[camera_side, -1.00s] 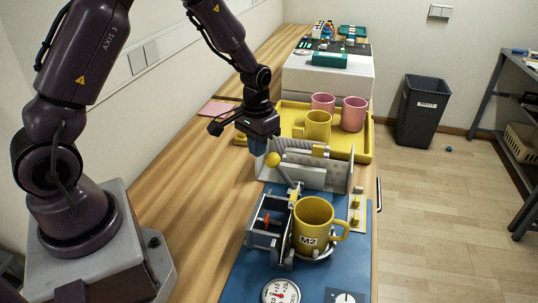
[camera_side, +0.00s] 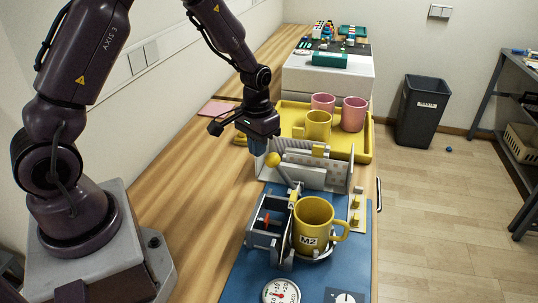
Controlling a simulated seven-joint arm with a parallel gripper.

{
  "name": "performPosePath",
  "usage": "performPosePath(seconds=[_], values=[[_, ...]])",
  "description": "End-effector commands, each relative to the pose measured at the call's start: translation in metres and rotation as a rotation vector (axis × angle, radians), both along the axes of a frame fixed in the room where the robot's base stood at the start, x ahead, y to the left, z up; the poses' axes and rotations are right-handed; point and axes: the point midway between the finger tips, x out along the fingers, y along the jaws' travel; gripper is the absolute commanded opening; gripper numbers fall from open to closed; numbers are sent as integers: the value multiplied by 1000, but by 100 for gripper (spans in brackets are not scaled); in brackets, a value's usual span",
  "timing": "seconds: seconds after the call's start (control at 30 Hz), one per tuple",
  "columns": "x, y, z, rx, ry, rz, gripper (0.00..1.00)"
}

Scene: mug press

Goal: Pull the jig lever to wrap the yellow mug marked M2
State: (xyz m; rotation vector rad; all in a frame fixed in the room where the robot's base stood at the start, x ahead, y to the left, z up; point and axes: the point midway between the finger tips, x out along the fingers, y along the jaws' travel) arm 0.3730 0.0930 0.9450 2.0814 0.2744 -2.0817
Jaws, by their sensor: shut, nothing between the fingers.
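The yellow mug marked M2 (camera_side: 314,218) stands upright in the grey jig (camera_side: 272,232) on the blue mat, its handle to the right. The jig lever ends in a yellow ball knob (camera_side: 273,159), with its rod running down right towards the jig. My gripper (camera_side: 258,147) points down just above and left of the knob. Its fingers are shut and empty, and it is apart from or only close to the knob; contact cannot be told from this angle.
Behind the jig stands a grey perforated plate (camera_side: 318,170). A yellow tray (camera_side: 363,150) beyond it holds another yellow mug (camera_side: 317,126) and two pink mugs (camera_side: 354,114). A dial gauge (camera_side: 280,292) lies at the mat's front. Bare wood lies left of the mat.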

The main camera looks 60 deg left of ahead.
Motion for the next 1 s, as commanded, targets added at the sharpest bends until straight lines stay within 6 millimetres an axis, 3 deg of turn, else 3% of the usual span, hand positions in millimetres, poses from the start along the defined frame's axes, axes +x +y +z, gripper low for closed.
performPosePath(seconds=[0.37, 1.0], values=[[0, 0, -2, 0, 0, 0, 0], [0, 0, -27, 0, 1, 0, 0]])
